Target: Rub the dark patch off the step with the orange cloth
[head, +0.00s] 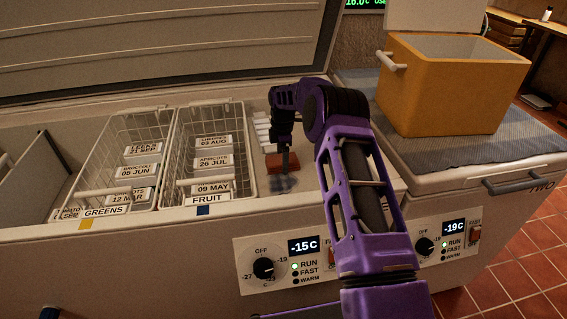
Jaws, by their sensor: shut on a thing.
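The orange cloth (274,165), a reddish-orange block in this light, is in the head view at the right end of the open freezer. My gripper (285,153) points down and is shut on the cloth from above. The dark patch (283,184) is a bluish-grey smudge on the pale step (315,202), just on the near side of the cloth. The cloth seems to be low over or on the step; whether it touches the surface I cannot tell. Part of the patch may be hidden behind the cloth.
Wire baskets of labelled packs, GREENS (121,150) and FRUIT (208,150), stand left of the cloth. White pieces (262,128) lie behind it. The raised lid (160,50) is behind. An orange cool box (452,85) stands on the second freezer at right.

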